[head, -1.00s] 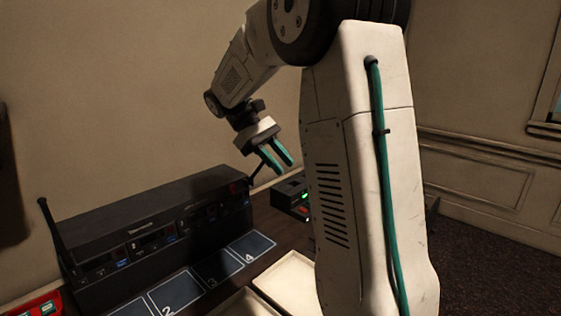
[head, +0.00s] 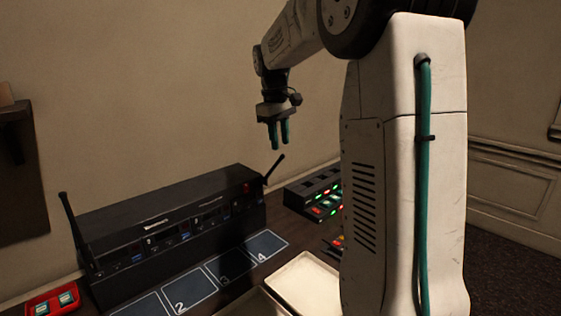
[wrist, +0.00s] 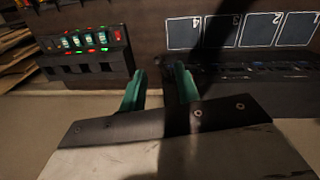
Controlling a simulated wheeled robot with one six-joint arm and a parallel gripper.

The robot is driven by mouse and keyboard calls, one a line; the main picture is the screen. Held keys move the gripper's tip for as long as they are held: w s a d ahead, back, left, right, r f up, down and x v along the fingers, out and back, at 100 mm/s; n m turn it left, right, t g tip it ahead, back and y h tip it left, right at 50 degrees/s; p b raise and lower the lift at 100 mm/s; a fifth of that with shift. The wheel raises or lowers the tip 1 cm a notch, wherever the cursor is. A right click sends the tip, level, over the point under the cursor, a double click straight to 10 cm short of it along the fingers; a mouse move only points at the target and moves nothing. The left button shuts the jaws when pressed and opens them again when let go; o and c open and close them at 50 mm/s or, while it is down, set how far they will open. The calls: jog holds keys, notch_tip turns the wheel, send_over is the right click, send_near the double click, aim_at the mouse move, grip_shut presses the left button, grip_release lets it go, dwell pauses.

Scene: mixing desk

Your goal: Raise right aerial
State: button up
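The black radio rack (head: 170,220) stands on the desk against the wall. Its right aerial (head: 275,167) is a thin black rod at the rack's right end, leaning up and to the right. Its left aerial (head: 71,222) stands at the left end, close to upright with a slight lean left. My gripper (head: 280,147) points down just above the right aerial's tip in the head view, with no clear contact. Its two green fingers are apart, also in the wrist view (wrist: 160,85). I cannot clearly make out the right aerial in the wrist view.
A dark console with lit red and green buttons (head: 318,208) sits right of the rack. Numbered dark squares (head: 226,270) and a pale tray (head: 305,283) lie in front. A red tray (head: 38,305) is at the lower left. A wall shelf (head: 18,112) hangs left.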

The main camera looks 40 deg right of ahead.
aim_at(280, 160)
jog(key=shift+t, duration=0.3)
jog(key=f, duration=0.2)
jog(key=w+f, duration=0.1)
jog(key=f, duration=0.2)
jog(key=d+f, duration=0.1)
jog(key=f, duration=0.1)
jog(key=shift+w+f, duration=0.15)
jog(key=shift+f, duration=0.25)
jog(key=shift+c, duration=0.3)
grip_shut()
